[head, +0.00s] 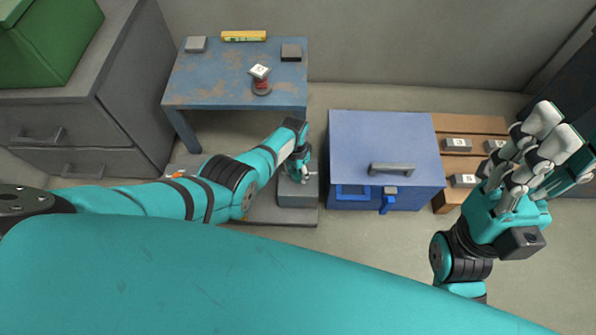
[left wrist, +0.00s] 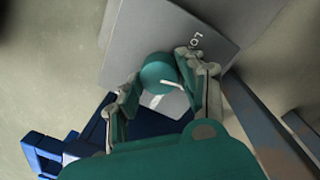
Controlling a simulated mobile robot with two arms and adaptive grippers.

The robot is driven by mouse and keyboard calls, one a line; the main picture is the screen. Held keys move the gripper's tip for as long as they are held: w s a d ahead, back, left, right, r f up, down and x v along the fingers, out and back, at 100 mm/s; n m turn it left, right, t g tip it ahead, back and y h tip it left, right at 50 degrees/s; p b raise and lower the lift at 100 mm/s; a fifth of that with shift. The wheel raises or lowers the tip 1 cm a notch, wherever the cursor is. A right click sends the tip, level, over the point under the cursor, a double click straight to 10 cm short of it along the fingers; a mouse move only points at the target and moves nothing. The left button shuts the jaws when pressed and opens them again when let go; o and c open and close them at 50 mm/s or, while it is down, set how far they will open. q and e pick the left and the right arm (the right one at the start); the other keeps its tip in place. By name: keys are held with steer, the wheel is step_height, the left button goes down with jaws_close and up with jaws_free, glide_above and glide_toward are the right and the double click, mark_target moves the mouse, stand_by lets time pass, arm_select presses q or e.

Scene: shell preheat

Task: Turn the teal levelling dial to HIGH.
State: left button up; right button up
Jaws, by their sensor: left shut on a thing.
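The teal levelling dial (left wrist: 158,72) sits on a grey box (head: 298,198), which stands on the floor left of the blue cabinet. In the left wrist view a white mark shows on the dial's lower right side. In the head view the gripper mostly hides the dial. No HIGH label is readable. My right gripper (head: 537,150) is raised at the right, fingers apart and empty.
A blue cabinet (head: 375,145) with a grey handle stands right of the box. A worn blue table (head: 215,90) behind holds a red can (head: 262,87) and small blocks. A wooden rack (head: 465,125) with numbered blocks stands at the right. Grey drawers (head: 85,110) stand left.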

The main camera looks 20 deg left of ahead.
arm_select(q)
steer(key=m, duration=0.4)
steer(key=shift+m, duration=0.3)
steer(key=m, duration=0.3)
steer(key=shift+m, duration=0.4)
steer(key=m, duration=0.4)
steer(key=shift+y+b, duration=0.3)
steer(key=shift+b, duration=0.05)
steer(key=shift+d+m, duration=0.1)
steer(key=shift+m, duration=2)
steer(key=o, duration=1.2)
steer(key=shift+c, duration=0.2)
